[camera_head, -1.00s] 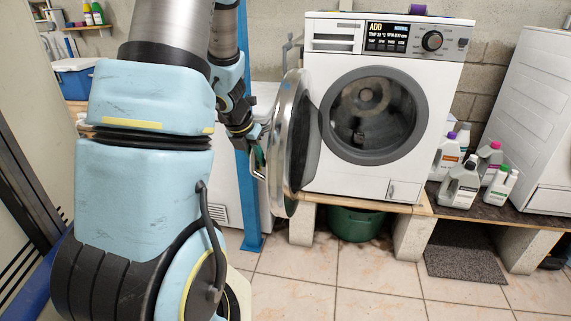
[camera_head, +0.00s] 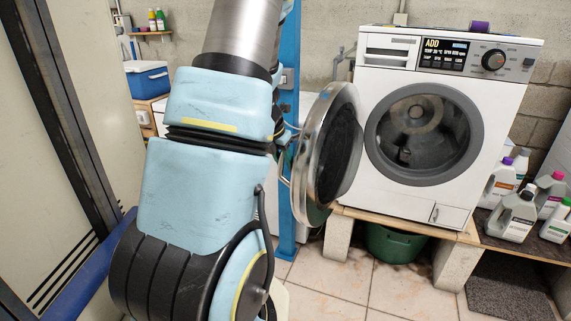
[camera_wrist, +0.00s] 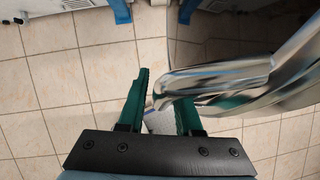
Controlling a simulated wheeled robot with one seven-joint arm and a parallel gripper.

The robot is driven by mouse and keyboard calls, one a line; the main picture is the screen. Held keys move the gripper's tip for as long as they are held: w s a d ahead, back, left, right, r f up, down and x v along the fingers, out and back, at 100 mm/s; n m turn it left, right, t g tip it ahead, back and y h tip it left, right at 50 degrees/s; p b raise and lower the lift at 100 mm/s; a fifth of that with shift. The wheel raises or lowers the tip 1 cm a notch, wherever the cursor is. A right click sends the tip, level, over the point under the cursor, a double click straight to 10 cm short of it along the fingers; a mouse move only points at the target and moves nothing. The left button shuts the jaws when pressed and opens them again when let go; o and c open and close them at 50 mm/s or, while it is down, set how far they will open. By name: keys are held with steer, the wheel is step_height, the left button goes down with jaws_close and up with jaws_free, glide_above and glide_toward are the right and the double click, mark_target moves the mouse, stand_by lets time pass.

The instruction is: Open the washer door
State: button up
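The washer (camera_head: 448,120) stands with its round door swung wide open, so the drum opening (camera_head: 423,133) shows. The chrome-rimmed door (camera_head: 328,155) sticks out to the left of the opening, seen nearly edge-on. Its handle (camera_head: 285,165) is on the far left side, partly behind my arm. In the wrist view the chrome handle (camera_wrist: 215,82) reaches in from the right to the tips of my gripper (camera_wrist: 160,98). The green fingers stand apart. The handle's end lies at the right fingertip and covers it; the left finger looks clear of it. My gripper is hidden in the head view.
The washer rests on a wooden board (camera_head: 405,222) on blocks, with a green tub (camera_head: 393,243) below. Several detergent bottles (camera_head: 514,212) stand at the right. A blue post (camera_head: 290,205) stands behind the door. The tiled floor (camera_head: 340,285) in front is clear.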

steer(key=p+v, duration=0.2)
steer(key=v, duration=0.8)
steer(key=shift+s+r+p, duration=0.15)
steer(key=shift+r+p, duration=0.15)
steer(key=shift+r, duration=0.05)
